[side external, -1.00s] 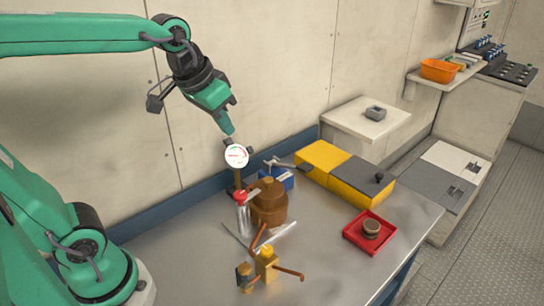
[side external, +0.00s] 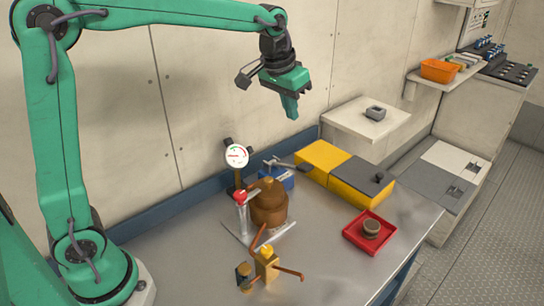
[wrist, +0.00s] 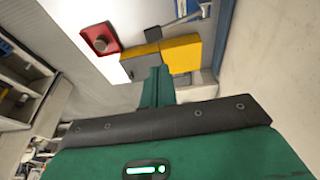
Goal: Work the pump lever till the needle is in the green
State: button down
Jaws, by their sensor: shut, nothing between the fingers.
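The round white gauge (side external: 237,156) stands on a post at the back of the metal table. Its face carries coloured marks, but it is too small for me to read the needle. In front of it are a clear cylinder with a red top (side external: 240,197) and a brown rounded body (side external: 268,204). A grey bar (side external: 285,163) lies above a blue block (side external: 277,179); I cannot tell which part is the pump lever. My gripper (side external: 292,112) is shut and empty, high above the back of the table, right of the gauge. The wrist view shows its closed fingers (wrist: 159,85).
A yellow and grey box (side external: 325,160) stands right of the blue block. A red tray (side external: 357,238) holds a round brown object (side external: 371,228). A brass fitting with copper-coloured arms (side external: 267,264) stands in front. The table's front right is bare.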

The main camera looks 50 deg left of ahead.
jog(key=shift+w+d+f, duration=0.1)
jog(key=shift+w+f, duration=0.05)
jog(key=shift+w, duration=0.25)
jog(key=shift+f, duration=0.15)
send_over(307, 166)
jog(key=s+a, duration=0.1)
notch_tip(307, 166, down, 11)
jog(key=shift+f, duration=0.1)
jog(key=shift+d+f, duration=0.2)
jog(key=shift+f, duration=0.85)
jog(key=shift+d+f, duration=0.3)
jog(key=shift+f, duration=0.15)
notch_tip(307, 166, down, 6)
jog(key=d, duration=0.2)
jog(key=shift+d+r, duration=0.2)
jog(key=shift+r, duration=0.15)
